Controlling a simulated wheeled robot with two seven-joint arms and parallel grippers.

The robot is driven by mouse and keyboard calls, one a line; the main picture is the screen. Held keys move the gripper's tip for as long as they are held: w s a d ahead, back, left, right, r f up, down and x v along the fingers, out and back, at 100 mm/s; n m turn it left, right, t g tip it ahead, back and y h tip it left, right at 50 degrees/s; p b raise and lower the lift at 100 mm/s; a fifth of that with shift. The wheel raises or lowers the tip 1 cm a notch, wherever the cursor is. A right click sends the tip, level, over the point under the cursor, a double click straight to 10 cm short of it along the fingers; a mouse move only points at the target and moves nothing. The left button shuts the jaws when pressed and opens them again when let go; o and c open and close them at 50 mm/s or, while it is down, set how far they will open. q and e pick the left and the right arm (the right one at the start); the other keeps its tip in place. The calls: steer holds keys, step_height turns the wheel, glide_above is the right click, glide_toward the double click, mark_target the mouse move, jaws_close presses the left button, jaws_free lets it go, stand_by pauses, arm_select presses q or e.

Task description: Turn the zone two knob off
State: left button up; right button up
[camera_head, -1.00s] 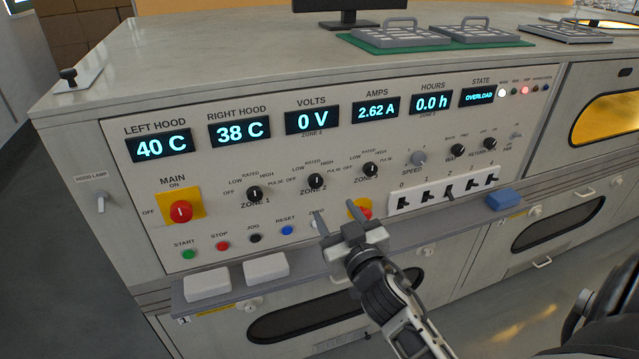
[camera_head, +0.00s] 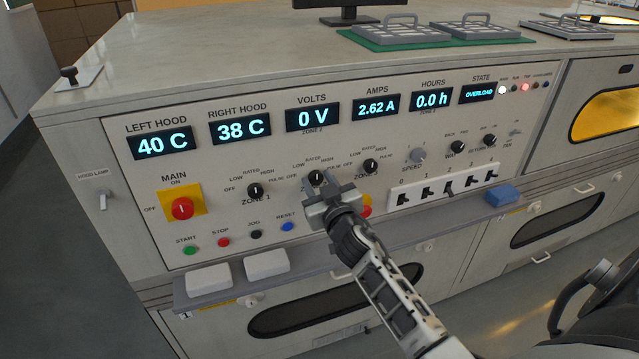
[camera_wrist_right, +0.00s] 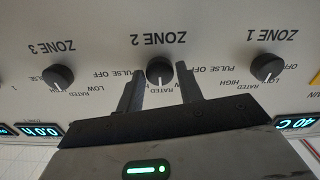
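The zone two knob (camera_wrist_right: 160,70) is a round black knob with a white pointer line on the grey panel. In the wrist view, which shows the panel upside down, its line points down toward the RATED mark. My right gripper (camera_wrist_right: 158,78) is open, with one finger on each side of this knob; contact is unclear. In the head view the right gripper (camera_head: 320,182) is in front of the panel at this knob (camera_head: 316,177), which it partly covers. My left gripper is not in view.
The zone one knob (camera_head: 255,191) and zone three knob (camera_head: 370,166) flank it. A red main switch (camera_head: 182,209) is at left. Below are push buttons and a ledge with white blocks (camera_head: 267,263). The state display (camera_head: 479,95) reads OVERLOAD.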

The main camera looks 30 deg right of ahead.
steer(key=c, duration=0.5)
steer(key=shift+n, duration=0.3)
steer(key=n, duration=1)
steer(key=shift+f+n+b, duration=0.1)
steer(key=shift+n+b, duration=0.2)
steer(key=shift+n, duration=0.1)
steer(key=n, duration=0.4)
steer(key=shift+n, duration=0.4)
steer(key=o, duration=1)
